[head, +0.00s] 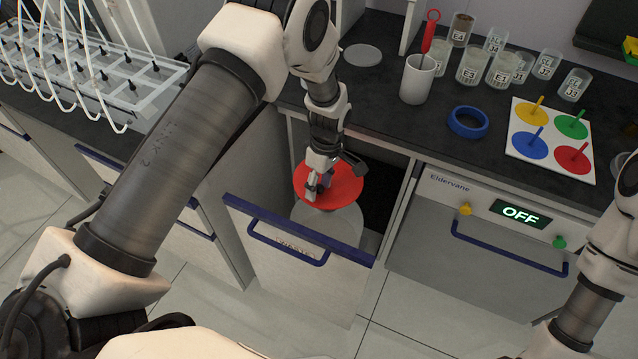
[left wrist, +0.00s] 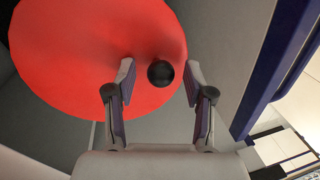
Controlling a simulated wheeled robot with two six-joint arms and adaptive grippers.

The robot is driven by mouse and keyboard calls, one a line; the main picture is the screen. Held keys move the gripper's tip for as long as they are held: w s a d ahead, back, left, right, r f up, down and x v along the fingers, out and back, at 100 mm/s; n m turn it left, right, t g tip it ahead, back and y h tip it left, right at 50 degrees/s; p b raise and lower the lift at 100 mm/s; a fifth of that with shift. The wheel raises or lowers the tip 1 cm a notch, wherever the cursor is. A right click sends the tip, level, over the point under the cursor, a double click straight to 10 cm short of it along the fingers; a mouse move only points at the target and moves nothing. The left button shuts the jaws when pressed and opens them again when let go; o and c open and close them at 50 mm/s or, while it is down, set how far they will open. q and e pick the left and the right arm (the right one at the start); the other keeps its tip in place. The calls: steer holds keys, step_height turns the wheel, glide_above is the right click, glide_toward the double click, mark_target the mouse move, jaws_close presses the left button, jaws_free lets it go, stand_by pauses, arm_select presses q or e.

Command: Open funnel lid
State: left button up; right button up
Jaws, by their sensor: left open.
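The red funnel lid (head: 343,187) is a round disc on top of a pale container (head: 335,217) inside the pulled-out drawer (head: 300,240). In the left wrist view the lid (left wrist: 70,60) fills the upper left, with a black ball knob (left wrist: 160,73) near its edge. My left gripper (head: 318,190) is over the lid. In the left wrist view my left gripper (left wrist: 158,85) is open, with its fingers on either side of the knob and a gap to each. The knob is hidden in the head view. My right arm shows at the right edge; its gripper is out of view.
The drawer front with its blue edge and handle (head: 288,250) stands close to my left gripper. A closed unit reading OFF (head: 520,213) is to the right.

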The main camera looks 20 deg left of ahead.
arm_select(q)
jaws_close()
steer(key=shift+w+r, duration=0.15)
steer(key=shift+r, duration=0.2)
steer(key=shift+w+r+p, duration=0.2)
steer(key=shift+r+p, duration=0.3)
steer(key=shift+r, duration=0.2)
steer(key=w+r, duration=0.1)
steer(key=r, duration=0.1)
steer(key=w+r+p, duration=0.1)
steer(key=r, duration=0.1)
steer(key=shift+w, duration=0.15)
steer(key=shift+w+d+r+p, duration=0.1)
steer(key=shift+w+r+p, duration=0.4)
steer(key=shift+w+r, duration=0.5)
steer(key=shift+f, duration=0.1)
